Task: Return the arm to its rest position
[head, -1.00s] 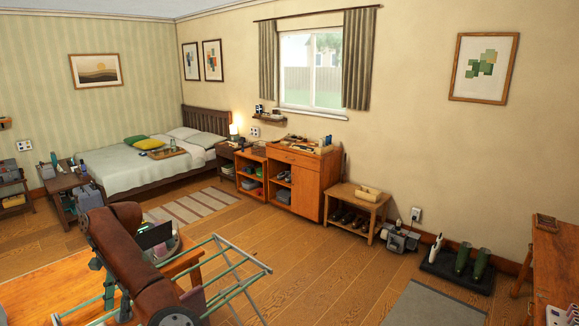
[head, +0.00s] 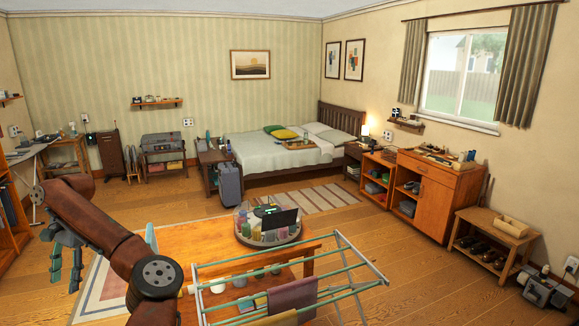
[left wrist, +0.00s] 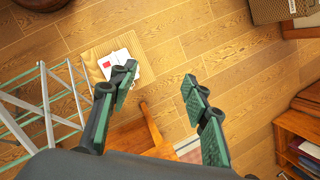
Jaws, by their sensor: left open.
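My left arm (head: 115,235) is reddish brown and comes in from the lower left of the head view, bent at its elbow. My left gripper (head: 66,268) hangs at the left end of the arm, above the wooden floor. In the left wrist view the two green-padded fingers of the left gripper (left wrist: 158,88) stand wide apart with nothing between them. My right gripper is not in view.
A drying rack (head: 347,262) with cloths stands in front, beside a wooden table (head: 198,240) bearing a round tray of items (head: 243,226). A patterned rug (head: 100,290) lies below the left arm. Wooden shelves (head: 12,205) stand at the far left. Floor between them is open.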

